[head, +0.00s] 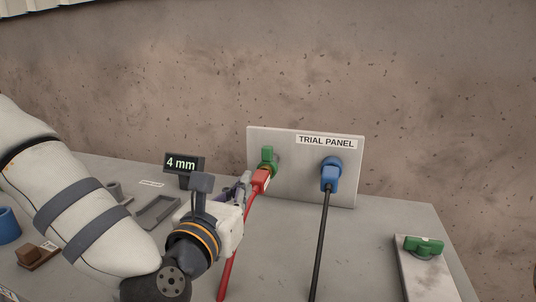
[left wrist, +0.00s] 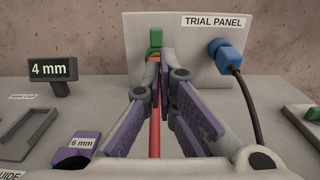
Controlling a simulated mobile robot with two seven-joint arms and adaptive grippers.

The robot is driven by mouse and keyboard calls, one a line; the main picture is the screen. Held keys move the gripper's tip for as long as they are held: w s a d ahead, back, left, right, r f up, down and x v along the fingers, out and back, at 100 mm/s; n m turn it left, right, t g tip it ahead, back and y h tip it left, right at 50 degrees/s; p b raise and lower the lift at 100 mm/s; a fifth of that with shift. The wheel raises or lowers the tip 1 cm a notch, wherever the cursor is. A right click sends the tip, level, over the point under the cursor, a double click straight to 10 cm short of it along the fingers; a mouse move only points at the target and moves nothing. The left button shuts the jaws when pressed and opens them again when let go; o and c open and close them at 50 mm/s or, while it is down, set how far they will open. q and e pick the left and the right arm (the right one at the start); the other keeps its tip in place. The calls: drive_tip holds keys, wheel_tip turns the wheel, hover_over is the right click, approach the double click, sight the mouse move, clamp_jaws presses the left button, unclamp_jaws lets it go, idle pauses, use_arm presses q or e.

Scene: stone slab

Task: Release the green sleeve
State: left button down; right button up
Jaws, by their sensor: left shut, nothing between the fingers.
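A green sleeve-like part (head: 268,155) sits at the left of the upright trial panel (head: 300,180), against the socket. A red plug (head: 260,181) with a red cable (head: 232,250) is just below and in front of it. My left gripper (head: 247,180) is beside the red plug, just left of it. In the left wrist view the purple-padded fingers (left wrist: 160,60) come close together at their tips, with nothing held. The green part (left wrist: 156,38) shows just beyond the tips, and the red cable (left wrist: 155,130) shows between the fingers. The red plug is mostly hidden there.
A blue plug (head: 330,178) with a black cable (head: 320,245) is in the panel's right side. A "4 mm" display (head: 181,164) stands left. A grey tray (head: 157,211) and a "6 mm" purple block (left wrist: 75,149) lie nearby. A green piece (head: 424,245) lies on a plate at right.

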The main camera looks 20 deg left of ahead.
sight(269, 153)
use_arm(q)
drive_tip(key=w, duration=1.4)
drive_tip(key=shift+d, duration=0.25)
use_arm(e)
drive_tip(key=shift+w, duration=0.15)
